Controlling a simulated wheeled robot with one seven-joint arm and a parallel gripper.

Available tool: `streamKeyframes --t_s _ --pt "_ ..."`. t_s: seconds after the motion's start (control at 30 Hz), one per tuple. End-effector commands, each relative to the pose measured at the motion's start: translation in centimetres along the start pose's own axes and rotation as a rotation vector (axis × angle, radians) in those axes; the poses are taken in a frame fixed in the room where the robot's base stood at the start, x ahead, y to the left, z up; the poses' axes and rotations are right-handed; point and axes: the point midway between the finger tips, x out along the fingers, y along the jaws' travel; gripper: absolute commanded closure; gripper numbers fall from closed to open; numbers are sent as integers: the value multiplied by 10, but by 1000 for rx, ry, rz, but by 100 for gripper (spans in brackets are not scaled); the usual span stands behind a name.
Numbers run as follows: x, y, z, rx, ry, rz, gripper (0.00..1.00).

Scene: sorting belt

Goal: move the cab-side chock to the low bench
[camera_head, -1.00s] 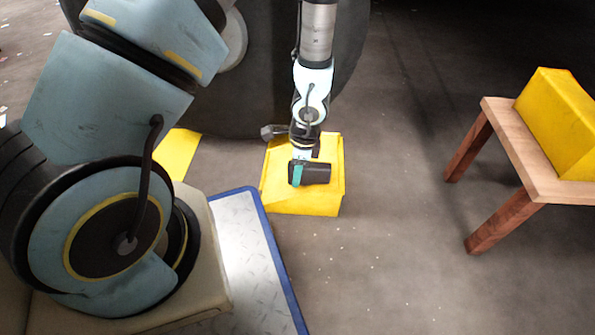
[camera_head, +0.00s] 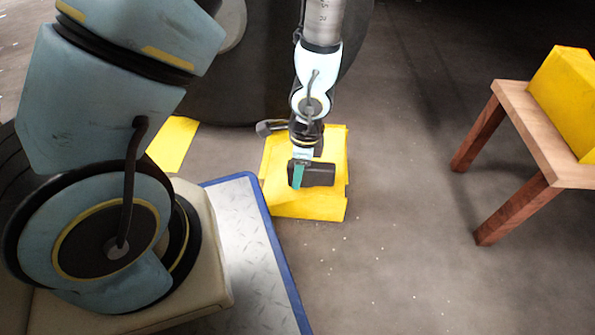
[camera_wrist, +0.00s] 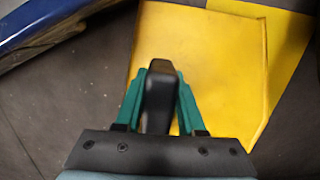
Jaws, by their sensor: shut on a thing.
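A yellow wedge-shaped chock (camera_head: 308,207) with a dark handle (camera_head: 318,175) is in front of the big tyre in the head view. My gripper (camera_head: 300,174) is shut on that handle, with its teal fingers on both sides of it. The wrist view shows the handle (camera_wrist: 160,105) between the fingers and the yellow chock body (camera_wrist: 225,75) behind. The chock looks slightly tilted and seems a little off the floor; its underside is hidden. The low wooden bench (camera_head: 520,120) stands at the right, partly out of frame.
Another yellow block (camera_head: 568,95) sits on the bench top, cut off by the frame. The dark tyre (camera_head: 240,90) is close behind the chock. A flat yellow patch (camera_head: 173,143) shows at left. Bare floor (camera_head: 400,200) lies between chock and bench.

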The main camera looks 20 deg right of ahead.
Motion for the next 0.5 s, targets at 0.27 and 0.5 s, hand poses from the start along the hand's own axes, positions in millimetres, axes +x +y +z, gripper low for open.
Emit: streamKeyframes --t_s 0.27,0.5 --pt "0 10 6 -6 -14 11 100" --pt "-4 10 7 -7 -16 12 100"
